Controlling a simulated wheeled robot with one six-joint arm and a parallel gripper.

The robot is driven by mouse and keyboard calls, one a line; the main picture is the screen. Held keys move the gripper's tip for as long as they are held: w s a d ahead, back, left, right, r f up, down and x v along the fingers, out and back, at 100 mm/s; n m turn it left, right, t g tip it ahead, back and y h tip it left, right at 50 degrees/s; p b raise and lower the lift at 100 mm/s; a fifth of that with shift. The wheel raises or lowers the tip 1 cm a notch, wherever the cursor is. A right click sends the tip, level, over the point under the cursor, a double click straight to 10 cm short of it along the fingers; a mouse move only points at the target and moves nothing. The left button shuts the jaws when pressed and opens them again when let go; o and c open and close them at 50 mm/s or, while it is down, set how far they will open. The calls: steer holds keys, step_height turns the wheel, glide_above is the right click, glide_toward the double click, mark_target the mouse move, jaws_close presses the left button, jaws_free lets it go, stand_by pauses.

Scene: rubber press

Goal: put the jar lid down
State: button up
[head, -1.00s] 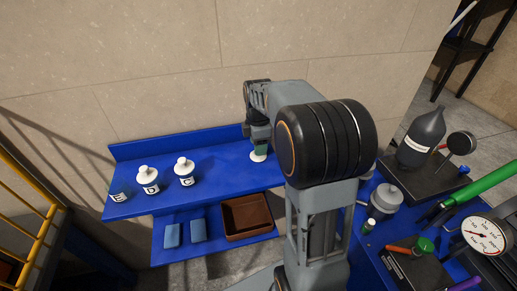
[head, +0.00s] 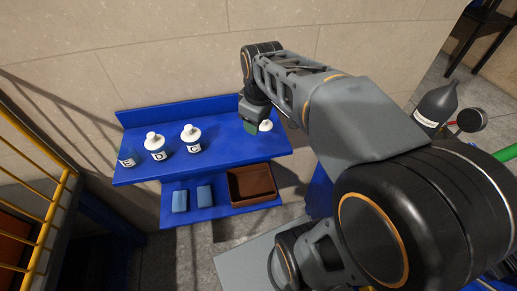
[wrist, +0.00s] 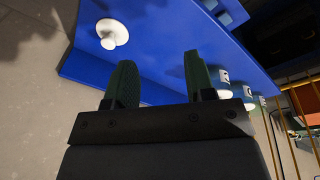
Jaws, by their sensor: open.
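The white jar lid (head: 266,125) lies on the upper blue shelf (head: 225,153), near its right end. It shows knob up in the wrist view (wrist: 112,34), beyond the fingertips and to the left. My gripper (head: 251,127) is just left of the lid in the head view. Its green fingers are apart with nothing between them in the wrist view (wrist: 158,72). An open jar (head: 127,158) stands at the shelf's left end. Two jars, a middle one (head: 155,153) and a right one (head: 192,146), wear white lids.
A brown tray (head: 252,198) and two blue blocks, one left (head: 180,201) and one right (head: 204,198), are on the lower shelf. A wall rises behind. A dark bottle (head: 437,105) stands at the right. The upper shelf is clear between the right jar and my gripper.

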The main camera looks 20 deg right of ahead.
steer(key=s+a+f+m+t, duration=0.1)
steer(key=s+a+f+m, duration=0.2)
steer(key=s+f+m, duration=0.2)
steer(key=shift+s+m+t, duration=0.3)
steer(key=shift+s+m, duration=0.7)
steer(key=shift+s, duration=0.2)
